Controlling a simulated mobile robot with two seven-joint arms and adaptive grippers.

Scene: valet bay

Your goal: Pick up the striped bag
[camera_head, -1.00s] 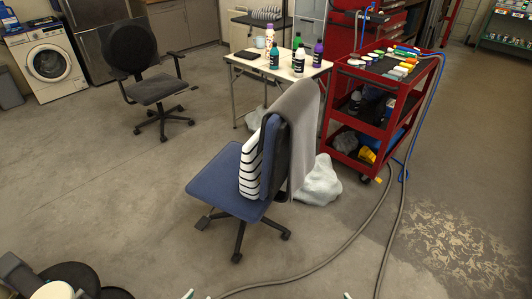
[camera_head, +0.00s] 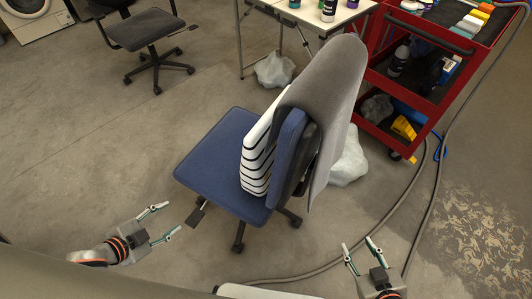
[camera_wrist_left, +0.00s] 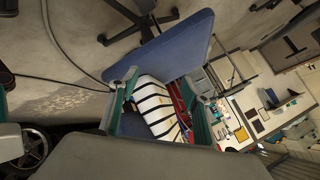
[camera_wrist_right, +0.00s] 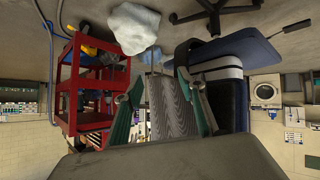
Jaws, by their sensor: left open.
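The striped bag (camera_head: 257,158), white with dark stripes, stands upright on the blue chair's (camera_head: 210,165) seat against its backrest. A grey cloth (camera_head: 335,85) hangs over the backrest. The bag also shows in the left wrist view (camera_wrist_left: 157,104), between the fingers but well beyond them. My left gripper (camera_head: 164,222) is open and empty, low and left of the chair. My right gripper (camera_head: 360,250) is in front and to the right of the chair, its fingers apart and nothing between them. In the right wrist view the cloth (camera_wrist_right: 172,105) shows beyond its fingers.
A red cart (camera_head: 440,88) stands right of the chair, with a hose (camera_head: 408,215) on the floor beside it. A pale lump (camera_head: 348,160) lies behind the chair. A black chair (camera_head: 148,32) and a table are farther back. Floor left of the blue chair is clear.

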